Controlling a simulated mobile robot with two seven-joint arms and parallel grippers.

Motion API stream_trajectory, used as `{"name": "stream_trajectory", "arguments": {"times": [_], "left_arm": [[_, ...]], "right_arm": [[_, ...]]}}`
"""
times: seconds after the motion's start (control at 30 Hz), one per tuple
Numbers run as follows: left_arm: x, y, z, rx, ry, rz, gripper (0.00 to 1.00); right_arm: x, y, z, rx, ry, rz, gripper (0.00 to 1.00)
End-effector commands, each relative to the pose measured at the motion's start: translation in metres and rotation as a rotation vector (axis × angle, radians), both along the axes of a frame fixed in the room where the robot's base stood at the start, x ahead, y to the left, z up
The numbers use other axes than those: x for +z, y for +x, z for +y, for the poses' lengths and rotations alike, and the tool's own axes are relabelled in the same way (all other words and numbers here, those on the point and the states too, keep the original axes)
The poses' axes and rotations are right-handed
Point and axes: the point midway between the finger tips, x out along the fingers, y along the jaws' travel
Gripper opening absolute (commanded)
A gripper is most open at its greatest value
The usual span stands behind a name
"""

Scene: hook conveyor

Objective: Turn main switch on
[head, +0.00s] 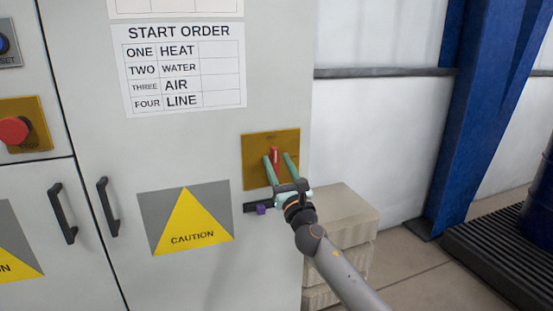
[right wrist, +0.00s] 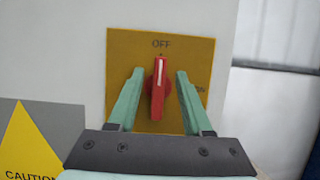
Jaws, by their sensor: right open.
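The main switch is a red rotary knob (right wrist: 158,88) on a yellow-brown plate (right wrist: 120,55). Its white mark points up at the word OFF; another label at the plate's right edge is partly hidden by a finger. In the head view the knob (head: 275,154) and plate (head: 255,144) sit on the right part of the grey cabinet door. My right gripper (head: 278,158) is open in front of the plate. In the right wrist view its green fingers (right wrist: 158,76) stand on either side of the knob, with a gap on both sides. My left gripper is out of view.
The grey cabinet (head: 200,130) carries a START ORDER sheet (head: 186,68), a caution sign (head: 187,218) and black door handles (head: 108,206). A red stop button (head: 14,130) is at far left. Beige blocks (head: 345,220) stand beside the cabinet, below my right arm. A blue column (head: 480,110) is farther right.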

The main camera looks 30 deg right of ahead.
Motion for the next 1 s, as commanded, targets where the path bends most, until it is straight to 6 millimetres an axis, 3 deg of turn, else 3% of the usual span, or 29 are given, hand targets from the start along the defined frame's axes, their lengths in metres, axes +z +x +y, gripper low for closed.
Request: {"name": "stream_trajectory", "arguments": {"times": [0.2, 0.5, 0.93, 1.0], "left_arm": [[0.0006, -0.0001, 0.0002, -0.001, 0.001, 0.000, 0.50], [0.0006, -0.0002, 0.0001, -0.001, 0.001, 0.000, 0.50], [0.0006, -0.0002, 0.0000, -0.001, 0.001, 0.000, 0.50], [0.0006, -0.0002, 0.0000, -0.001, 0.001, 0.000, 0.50]], "right_arm": [[0.0050, 0.0124, -0.0025, 0.001, 0.000, 0.001, 0.50], [0.0053, 0.0133, -0.0027, 0.001, 0.000, 0.000, 0.49], [0.0050, 0.0131, -0.0028, 0.001, 0.000, 0.001, 0.01], [0.0049, 0.0132, -0.0028, 0.001, 0.000, 0.001, 0.00]]}}
